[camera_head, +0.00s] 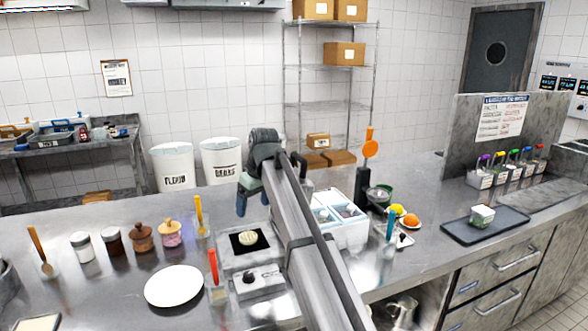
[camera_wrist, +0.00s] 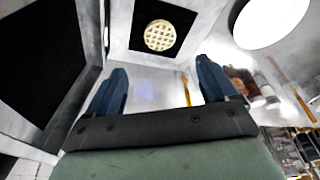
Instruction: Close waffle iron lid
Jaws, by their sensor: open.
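The waffle iron's steel base (camera_head: 231,262) stands on the counter, with a round golden waffle (camera_head: 248,238) on its black lower plate. The wrist view shows the waffle (camera_wrist: 160,35) on the black plate at the top. A pale framed panel with a black square face (camera_wrist: 35,60) fills the left of the wrist view; it appears to be the raised lid. I cannot make out the lid in the head view, where my arm covers part of the iron. My gripper (camera_head: 241,208) is behind and above the base. Its blue fingers (camera_wrist: 160,66) are apart, with nothing between them.
A white plate (camera_head: 174,286) lies left of the iron, with a red-handled utensil (camera_head: 213,268) between them. Several jars (camera_head: 113,241) stand at the left. A white ingredient bin (camera_head: 351,232) stands right of my arm.

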